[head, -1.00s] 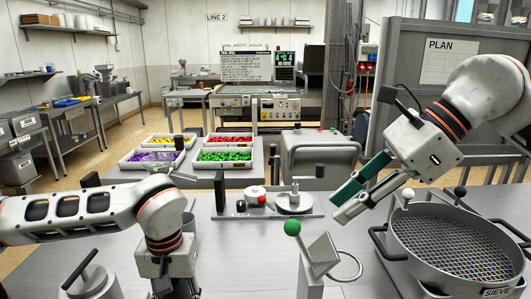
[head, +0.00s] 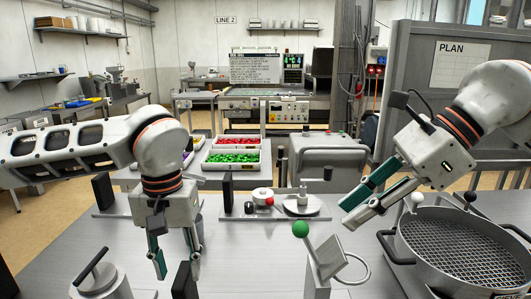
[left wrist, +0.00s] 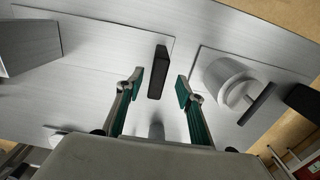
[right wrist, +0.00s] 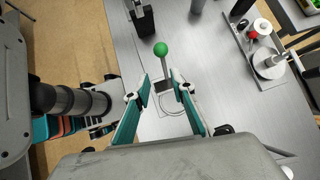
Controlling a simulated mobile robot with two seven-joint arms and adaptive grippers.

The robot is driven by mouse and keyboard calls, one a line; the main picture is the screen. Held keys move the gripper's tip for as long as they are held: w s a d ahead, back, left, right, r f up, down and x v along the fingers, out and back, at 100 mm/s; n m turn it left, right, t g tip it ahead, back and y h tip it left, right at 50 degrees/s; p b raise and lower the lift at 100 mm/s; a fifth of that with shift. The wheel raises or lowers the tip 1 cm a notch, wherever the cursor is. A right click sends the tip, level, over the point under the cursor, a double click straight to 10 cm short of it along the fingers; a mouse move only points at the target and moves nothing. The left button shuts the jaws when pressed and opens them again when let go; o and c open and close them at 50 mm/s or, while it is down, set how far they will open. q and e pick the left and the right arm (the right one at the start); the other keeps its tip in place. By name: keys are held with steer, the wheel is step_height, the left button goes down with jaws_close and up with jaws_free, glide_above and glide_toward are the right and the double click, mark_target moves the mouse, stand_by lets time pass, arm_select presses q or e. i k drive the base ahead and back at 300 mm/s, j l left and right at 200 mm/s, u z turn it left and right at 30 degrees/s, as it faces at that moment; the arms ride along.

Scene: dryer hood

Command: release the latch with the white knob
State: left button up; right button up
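The white knob (head: 418,198) stands on a short stem at the left rim of the round sieve (head: 398,248) in the head view. A black knob (head: 470,196) stands at the sieve's far rim. My right gripper (head: 362,208) is open and empty, left of the white knob and apart from it. In the right wrist view its fingers (right wrist: 162,84) are spread, with a green ball knob (right wrist: 161,49) beyond them. My left gripper (head: 176,272) points down over the table, open. In the left wrist view a black block (left wrist: 158,72) shows beyond its parted fingers (left wrist: 159,90).
The green ball (head: 300,229) tops a tilted plate fixture with a ring (head: 350,270), between my grippers. A round grey part with a handle (head: 100,275) stands at front left. A plate with a dial and post (head: 300,204) lies behind. A PLAN panel (head: 450,85) rises at right.

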mark_target(417, 197)
steer(key=k, duration=0.95)
